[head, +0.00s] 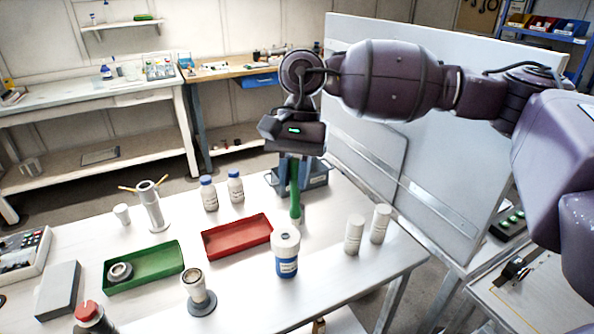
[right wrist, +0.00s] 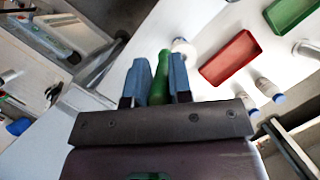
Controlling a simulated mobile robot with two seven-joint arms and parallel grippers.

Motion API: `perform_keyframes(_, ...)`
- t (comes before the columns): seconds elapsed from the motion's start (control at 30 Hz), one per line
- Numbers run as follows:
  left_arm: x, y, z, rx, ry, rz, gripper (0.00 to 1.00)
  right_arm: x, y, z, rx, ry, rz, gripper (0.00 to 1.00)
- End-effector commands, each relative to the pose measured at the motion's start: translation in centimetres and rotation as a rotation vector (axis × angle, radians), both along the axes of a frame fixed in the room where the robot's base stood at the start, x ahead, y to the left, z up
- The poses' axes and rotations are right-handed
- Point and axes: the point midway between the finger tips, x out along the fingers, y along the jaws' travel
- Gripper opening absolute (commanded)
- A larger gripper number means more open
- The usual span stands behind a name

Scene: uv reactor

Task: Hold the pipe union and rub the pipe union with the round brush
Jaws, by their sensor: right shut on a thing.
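My right gripper (head: 291,180) points down over the table, its blue fingers shut on the green handle of what looks like the round brush (head: 296,204). The handle also shows between the fingers in the right wrist view (right wrist: 160,82). The brush hangs roughly upright behind the white-and-blue jar; its bristle end cannot be made out. A dark ring-shaped part, probably the pipe union (head: 120,271), lies in the left part of the green tray (head: 158,272), far from my right gripper. My left gripper is in neither view.
An empty red tray (head: 240,247) lies mid-table. The white-and-blue jar (head: 287,258), two white cylinders (head: 355,235), two blue-capped bottles (head: 209,194), a metal stand (head: 150,207) and a cup on a base (head: 197,288) stand around. A white panel (head: 430,150) bounds the right side.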

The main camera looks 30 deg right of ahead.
Motion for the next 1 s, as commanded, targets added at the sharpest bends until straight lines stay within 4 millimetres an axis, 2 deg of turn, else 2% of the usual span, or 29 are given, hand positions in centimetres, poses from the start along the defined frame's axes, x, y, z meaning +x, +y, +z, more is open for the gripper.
perform_keyframes(0.1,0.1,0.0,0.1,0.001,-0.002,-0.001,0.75,0.0,0.2,0.1,-0.001,-0.001,0.161,0.00)
perform_keyframes(0.3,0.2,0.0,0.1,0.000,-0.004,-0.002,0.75,0.0,0.2,0.0,0.000,-0.004,0.336,0.00)
perform_keyframes(0.67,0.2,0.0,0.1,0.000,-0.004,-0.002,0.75,0.0,0.2,0.0,-0.001,-0.005,0.387,0.00)
perform_keyframes(0.8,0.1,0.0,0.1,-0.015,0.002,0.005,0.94,0.0,0.2,0.1,0.000,-0.006,0.386,0.00)
perform_keyframes(1.0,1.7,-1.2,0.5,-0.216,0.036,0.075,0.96,0.0,0.2,0.6,-0.001,-0.008,0.385,0.00)
